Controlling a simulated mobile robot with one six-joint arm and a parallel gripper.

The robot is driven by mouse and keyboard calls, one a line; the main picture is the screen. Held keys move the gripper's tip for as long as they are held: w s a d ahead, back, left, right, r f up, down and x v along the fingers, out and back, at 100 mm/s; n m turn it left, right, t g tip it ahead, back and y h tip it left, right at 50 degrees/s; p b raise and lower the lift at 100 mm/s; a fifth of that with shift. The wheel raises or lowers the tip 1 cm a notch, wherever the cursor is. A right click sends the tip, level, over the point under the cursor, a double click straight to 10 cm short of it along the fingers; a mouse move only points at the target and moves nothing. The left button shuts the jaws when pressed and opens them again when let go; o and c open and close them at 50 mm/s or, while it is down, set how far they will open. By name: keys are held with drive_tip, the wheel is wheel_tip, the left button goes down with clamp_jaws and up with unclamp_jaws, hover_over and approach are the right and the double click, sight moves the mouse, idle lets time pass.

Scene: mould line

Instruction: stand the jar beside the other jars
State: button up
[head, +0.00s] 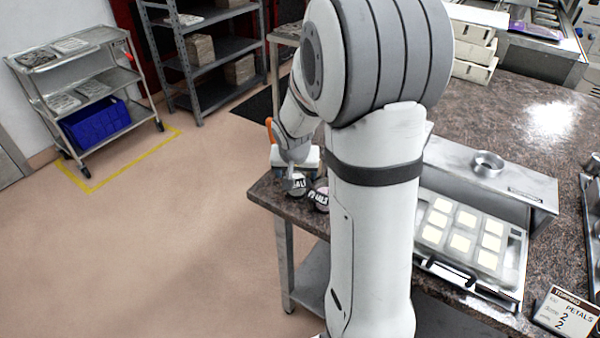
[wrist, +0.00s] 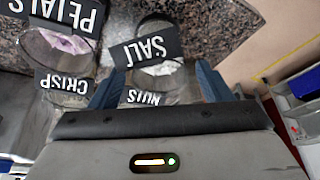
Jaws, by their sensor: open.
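In the wrist view, my gripper (wrist: 160,70) is open, one finger on each side of a clear jar labelled SALT (wrist: 158,52) with pale contents. I cannot tell whether the fingers touch it. A NUTS label (wrist: 147,97) shows nearer between the fingers; its jar is largely hidden. To the left are a PETALS jar (wrist: 58,44) with pinkish contents and a CRISP label (wrist: 68,88). In the head view, my gripper (head: 294,160) is over the counter's near-left corner, by the salt jar (head: 296,184) and another labelled jar (head: 319,196). My arm hides the jars further right.
A cart (head: 85,75) and a grey shelf rack (head: 205,50) stand at the back. The floor at left is clear.

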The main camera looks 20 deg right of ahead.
drive_tip(key=v, duration=1)
drive_tip(key=s+a+r+n+y, duration=0.1)
drive_tip(key=s+a+n, duration=0.1)
drive_tip(key=s, duration=0.7)
drive_tip(key=s+a+n+g+y, duration=0.1)
drive_tip(key=s+a+n, duration=0.2)
drive_tip(key=s, duration=0.7)
drive_tip(key=a, duration=0.2)
drive_tip(key=shift+a+r, duration=0.3)
drive_tip(key=shift+r, duration=0.1)
